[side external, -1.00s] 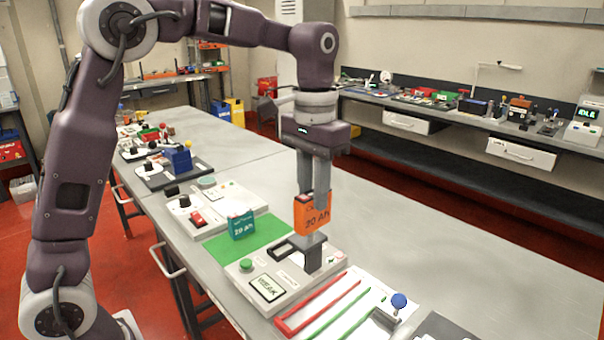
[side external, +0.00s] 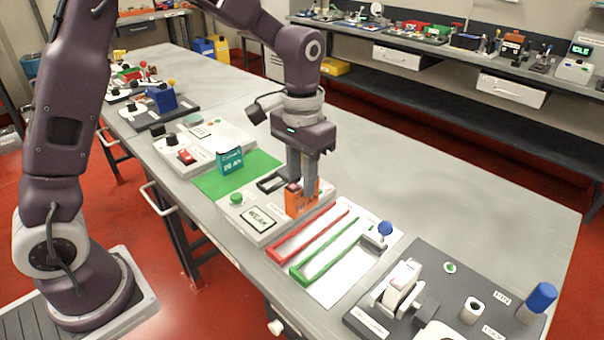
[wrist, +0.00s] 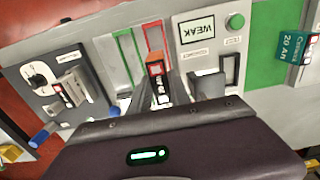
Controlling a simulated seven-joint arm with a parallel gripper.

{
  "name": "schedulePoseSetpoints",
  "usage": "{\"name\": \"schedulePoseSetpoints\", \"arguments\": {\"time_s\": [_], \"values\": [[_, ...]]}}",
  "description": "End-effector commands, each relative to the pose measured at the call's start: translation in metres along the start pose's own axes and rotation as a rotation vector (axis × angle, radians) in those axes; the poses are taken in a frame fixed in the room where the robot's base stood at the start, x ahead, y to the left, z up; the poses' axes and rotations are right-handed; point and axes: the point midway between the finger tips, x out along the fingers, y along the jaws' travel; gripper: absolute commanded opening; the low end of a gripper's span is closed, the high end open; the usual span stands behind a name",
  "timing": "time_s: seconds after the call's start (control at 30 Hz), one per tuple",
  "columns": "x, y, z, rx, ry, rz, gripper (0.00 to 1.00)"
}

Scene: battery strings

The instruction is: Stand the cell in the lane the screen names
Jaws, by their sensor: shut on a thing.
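My gripper (side external: 303,184) is shut on an orange cell (side external: 301,202), held upright near the tester's right edge. The cell also shows between the fingers in the wrist view (wrist: 155,68); its height above the surface is unclear. The grey tester (side external: 288,232) has a screen (side external: 261,218) reading "WEAK", also legible in the wrist view (wrist: 198,30). Beside it lie a red-edged lane (side external: 297,238) and a green-edged lane (side external: 325,250). In the wrist view, the red lane (wrist: 154,36) is nearer the tester than the green lane (wrist: 127,50). Both lanes' visible parts look empty.
A teal cell (side external: 230,161) stands on a green mat (side external: 215,184) left of the tester. A blue-knobbed device (side external: 385,229) stands at the lanes' far end. A dark fixture board (side external: 455,280) is at the right. The bench behind the lanes is clear.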

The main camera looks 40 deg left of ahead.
Motion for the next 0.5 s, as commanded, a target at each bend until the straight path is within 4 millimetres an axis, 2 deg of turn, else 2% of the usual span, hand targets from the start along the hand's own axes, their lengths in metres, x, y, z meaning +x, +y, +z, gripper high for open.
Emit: {"name": "schedulePoseSetpoints", "arguments": {"time_s": [0.5], "values": [[0.060,0.000,0.001,0.000,-0.003,0.000,0.00]]}}
